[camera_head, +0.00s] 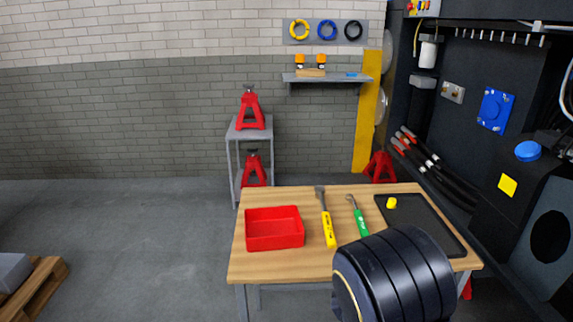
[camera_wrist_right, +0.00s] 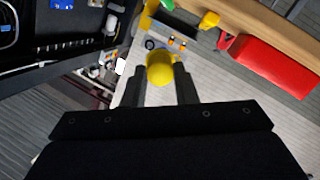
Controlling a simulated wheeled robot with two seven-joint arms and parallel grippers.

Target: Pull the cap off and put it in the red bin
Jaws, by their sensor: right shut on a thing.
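My right gripper (camera_wrist_right: 160,75) is shut on a round yellow cap (camera_wrist_right: 160,68), held between its two dark fingertips in the wrist view. In the head view the cap (camera_head: 391,203) shows as a small yellow piece against the black tray. The dark arm link in front hides most of my gripper there. The red bin (camera_head: 275,245) is an open, empty-looking box on the left of the table. It also shows in the wrist view (camera_wrist_right: 265,65), to the right of the held cap. My left gripper is out of view.
A wooden table (camera_head: 262,269) carries the bin, a yellow-handled tool (camera_head: 329,232), a green-handled wrench (camera_head: 361,225) and a black tray (camera_head: 440,232). The dark chassis (camera_head: 465,130) stands at the right, with a yellow square (camera_head: 508,185) and a blue round cap (camera_head: 528,151).

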